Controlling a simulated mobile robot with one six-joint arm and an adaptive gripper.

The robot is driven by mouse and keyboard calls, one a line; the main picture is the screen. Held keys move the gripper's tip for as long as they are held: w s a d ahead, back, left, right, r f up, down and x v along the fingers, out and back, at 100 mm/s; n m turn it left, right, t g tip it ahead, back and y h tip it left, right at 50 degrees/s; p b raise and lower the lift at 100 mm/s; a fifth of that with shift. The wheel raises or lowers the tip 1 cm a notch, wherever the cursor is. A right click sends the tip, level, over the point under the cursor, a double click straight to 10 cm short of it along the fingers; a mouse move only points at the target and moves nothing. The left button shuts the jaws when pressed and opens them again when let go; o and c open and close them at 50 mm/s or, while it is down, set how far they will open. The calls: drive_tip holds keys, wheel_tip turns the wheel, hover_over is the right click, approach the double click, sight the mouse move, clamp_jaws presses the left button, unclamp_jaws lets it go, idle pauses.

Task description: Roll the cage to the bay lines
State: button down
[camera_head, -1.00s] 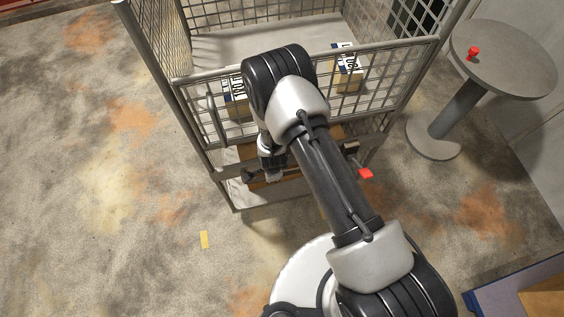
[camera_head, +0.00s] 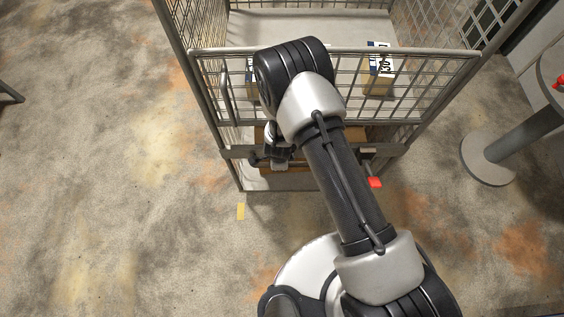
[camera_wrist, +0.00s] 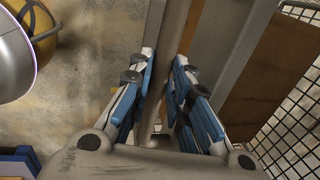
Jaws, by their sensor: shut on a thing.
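The cage (camera_head: 440,53), a grey metal mesh roll cage, stands upright just ahead of me in the head view. My gripper (camera_head: 275,155) is low at its near side, left of the middle, mostly hidden under my arm. In the wrist view my gripper (camera_wrist: 164,95) has its blue-padded fingers shut on a grey upright bar of the cage (camera_wrist: 172,45). Bay lines cannot be made out; a short yellow strip (camera_head: 241,211) lies on the floor in front of the cage.
Labelled boxes, one at the right (camera_head: 379,75), sit inside the cage. A red pedal-like tab (camera_head: 375,182) sticks out at its lower right. A round grey pedestal table (camera_head: 489,158) stands close on the right. The stained floor at left is largely open.

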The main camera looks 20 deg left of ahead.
drive_tip(key=shift+s+f, duration=0.1)
drive_tip(key=shift+s, duration=0.05)
drive_tip(key=c, duration=1.5)
unclamp_jaws()
drive_tip(key=shift+a, duration=0.1)
drive_tip(key=r, duration=0.4)
drive_tip(key=s+r, duration=0.1)
drive_tip(key=r, duration=0.3)
drive_tip(key=s+r, duration=0.1)
drive_tip(key=r, duration=0.3)
drive_tip(key=shift+d, duration=0.4)
drive_tip(key=shift+s+f, duration=0.1)
